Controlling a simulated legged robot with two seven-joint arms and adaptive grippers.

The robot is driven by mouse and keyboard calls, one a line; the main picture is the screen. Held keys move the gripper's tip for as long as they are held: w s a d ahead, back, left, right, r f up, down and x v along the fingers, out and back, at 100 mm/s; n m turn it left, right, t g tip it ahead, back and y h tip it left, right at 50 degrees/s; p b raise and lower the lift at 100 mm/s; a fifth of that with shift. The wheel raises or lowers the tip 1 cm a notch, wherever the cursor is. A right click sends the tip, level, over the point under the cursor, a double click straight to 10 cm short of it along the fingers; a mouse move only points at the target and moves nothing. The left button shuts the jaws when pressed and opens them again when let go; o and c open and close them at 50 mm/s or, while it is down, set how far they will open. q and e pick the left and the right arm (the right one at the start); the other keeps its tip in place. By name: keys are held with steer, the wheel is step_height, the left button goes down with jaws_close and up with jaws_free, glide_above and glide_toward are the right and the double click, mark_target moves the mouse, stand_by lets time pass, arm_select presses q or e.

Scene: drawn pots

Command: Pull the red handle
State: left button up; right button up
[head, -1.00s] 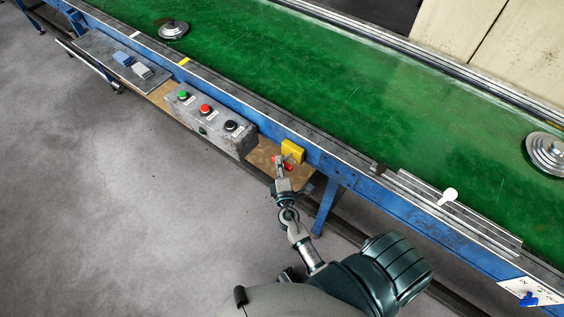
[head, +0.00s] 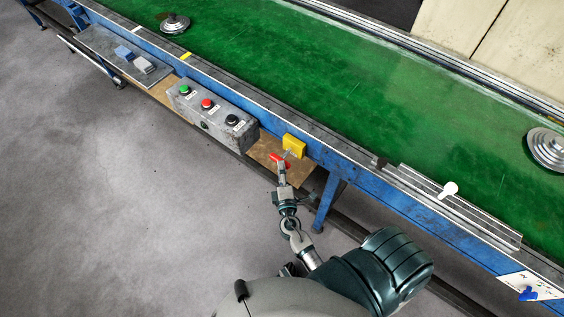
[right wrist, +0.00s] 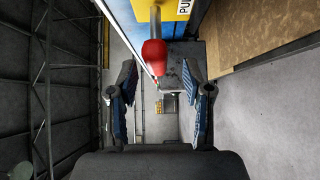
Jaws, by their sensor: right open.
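The red handle (head: 279,159) sticks out from the yellow box (head: 295,146) on the blue side rail of the conveyor. In the right wrist view the handle (right wrist: 153,57) is a red knob on a grey rod, in line with the gap between my fingers and just beyond their tips. My right gripper (head: 282,173) is open, with its fingertips close to the handle in the head view. No grip on the handle shows. Whether a finger touches it I cannot tell. My left gripper is not in view.
A grey button box (head: 212,115) with green, red and black buttons hangs on the rail left of the handle. A brown board (head: 296,172) lies below the yellow box. The green belt (head: 330,85) carries metal discs. Grey floor in front is clear.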

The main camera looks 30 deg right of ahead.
steer(key=v, duration=0.8)
steer(key=shift+s+d, duration=0.15)
steer(key=shift+d, duration=0.1)
steer(key=shift+a, duration=0.1)
steer(key=s+f+m+g+y, duration=0.1)
steer(key=s+f+m+g, duration=0.2)
steer(key=f, duration=0.9)
steer(key=s+f+m+g+y, duration=0.1)
steer(key=s+f+g+y, duration=0.2)
steer(key=f, duration=0.8)
steer(key=s+a+f+m+g+y, duration=0.1)
steer(key=s+f+m+g+y, duration=0.2)
steer(key=s+f, duration=1.6)
steer(key=m+g, duration=0.4)
steer(key=g, duration=0.2)
steer(key=shift+a, duration=0.35)
